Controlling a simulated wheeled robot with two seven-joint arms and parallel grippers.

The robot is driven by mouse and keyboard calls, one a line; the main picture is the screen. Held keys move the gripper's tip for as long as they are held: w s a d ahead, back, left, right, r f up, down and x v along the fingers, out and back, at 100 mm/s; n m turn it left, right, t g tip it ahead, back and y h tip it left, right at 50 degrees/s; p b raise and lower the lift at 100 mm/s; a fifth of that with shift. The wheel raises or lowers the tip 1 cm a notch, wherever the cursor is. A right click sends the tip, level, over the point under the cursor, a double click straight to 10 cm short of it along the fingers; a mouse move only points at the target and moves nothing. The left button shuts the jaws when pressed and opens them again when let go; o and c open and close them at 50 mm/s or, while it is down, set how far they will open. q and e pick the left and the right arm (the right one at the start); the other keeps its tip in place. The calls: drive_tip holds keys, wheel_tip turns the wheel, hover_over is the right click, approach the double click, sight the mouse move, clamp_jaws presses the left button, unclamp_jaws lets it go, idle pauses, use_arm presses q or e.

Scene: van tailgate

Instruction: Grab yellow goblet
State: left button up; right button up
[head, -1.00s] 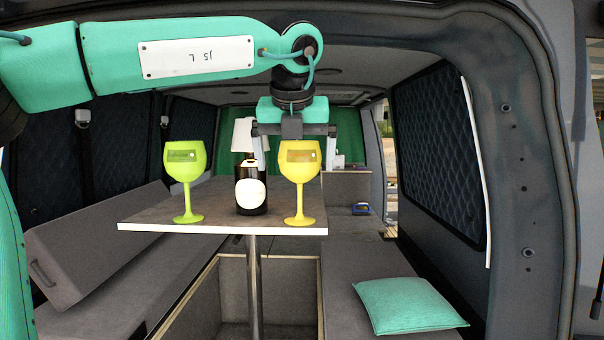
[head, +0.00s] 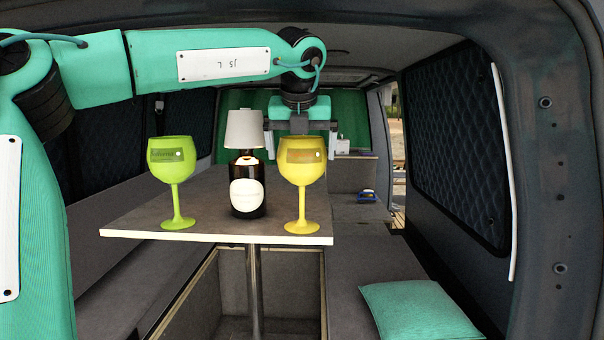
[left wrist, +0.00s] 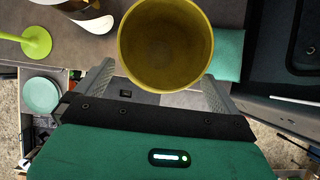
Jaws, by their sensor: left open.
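The yellow goblet (head: 303,178) stands upright at the right front of the table (head: 120,222). My left gripper (head: 302,150) is open, behind and above the goblet in the head view, and the goblet's bowl hides part of its fingers. In the left wrist view the goblet's bowl (left wrist: 166,45) is seen from above, its rim just beyond and between the spread fingers (left wrist: 158,85). I cannot tell whether they touch it. A green goblet (head: 172,172) stands at the left of the table and also shows in the left wrist view (left wrist: 37,41). My right gripper is not in view.
A dark bottle-shaped lamp (head: 247,190) with a pale shade stands between the two goblets. A teal cushion (head: 420,312) lies on the right bench. The van's right wall and door frame (head: 545,180) bound the right side. The table's front middle is clear.

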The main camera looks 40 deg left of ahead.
use_arm(q)
drive_tip(key=w+a+p, duration=0.3)
drive_tip(key=shift+w, duration=0.3)
drive_tip(key=shift+w+a+f, duration=0.15)
drive_tip(key=shift+f, duration=0.1)
drive_tip(key=shift+f+p, duration=0.2)
drive_tip(key=shift+p, duration=0.1)
drive_tip(key=shift+c, duration=0.2)
drive_tip(key=c, duration=0.9)
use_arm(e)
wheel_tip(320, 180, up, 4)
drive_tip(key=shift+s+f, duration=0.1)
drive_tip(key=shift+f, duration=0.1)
